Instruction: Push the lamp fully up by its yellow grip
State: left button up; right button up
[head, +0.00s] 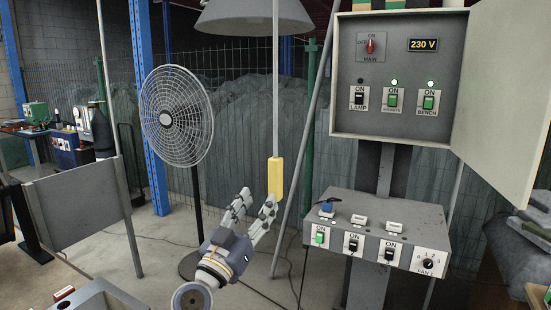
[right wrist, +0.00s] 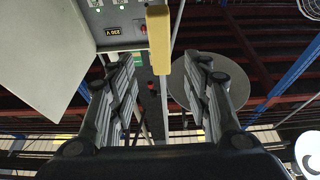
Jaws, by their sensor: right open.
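The lamp (head: 254,17) is a wide grey shade at the top of the head view; its top is cut off. It also shows in the right wrist view (right wrist: 180,88), partly behind a finger. A thin rod hangs from it with a yellow grip (head: 275,180) at its lower part. The yellow grip is at the top middle of the right wrist view (right wrist: 159,40). My right gripper (head: 255,205) is open and empty, its fingers pointing up toward the grip's lower end. In the right wrist view the grip lies ahead, between the lines of the fingers. I cannot tell whether they touch.
A standing fan (head: 176,115) is left of the grip. An open switch cabinet (head: 395,75) and a sloped switch console (head: 376,228) stand to the right. A slanted pole (head: 318,110) is close behind the grip. A grey panel (head: 76,205) stands at the left.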

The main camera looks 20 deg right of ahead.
aim_at(273, 179)
jog(key=p+x, duration=0.4)
jog(key=x, duration=0.6)
jog(key=shift+a, duration=0.1)
jog(key=shift+w+d, duration=0.35)
grip_shut()
jog(key=shift+r, duration=0.1)
